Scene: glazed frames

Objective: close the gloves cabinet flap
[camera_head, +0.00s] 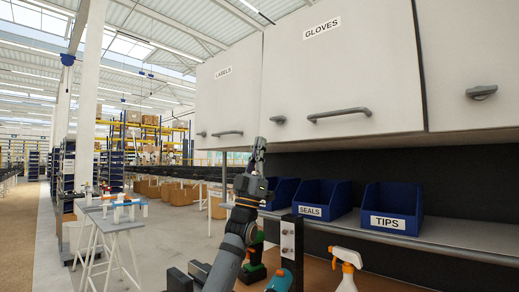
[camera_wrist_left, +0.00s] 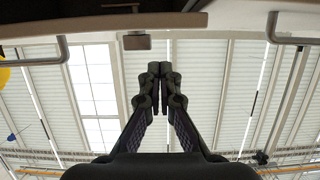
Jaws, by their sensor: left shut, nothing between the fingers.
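The gloves cabinet flap (camera_head: 350,80) is a pale panel with a GLOVES label (camera_head: 322,28) and a grey bar handle (camera_head: 339,115). It hangs down, close to level with its neighbours; a narrow dark line shows along its right edge, and I cannot tell whether it is fully shut. My left gripper (camera_head: 259,148) is shut and empty, pointing up near the flap's lower left corner. Whether it touches the flap is unclear. In the left wrist view its fingers (camera_wrist_left: 160,82) are together below the cabinet edge. My right gripper is not in view.
The LABELS flap (camera_head: 228,95) is left of the gloves flap, and another flap (camera_head: 470,60) is right. Below are a shelf (camera_head: 450,238) with blue SEALS (camera_head: 325,198) and TIPS bins (camera_head: 393,208), a spray bottle (camera_head: 347,268) and a green-black drill (camera_head: 252,265). The left aisle is open.

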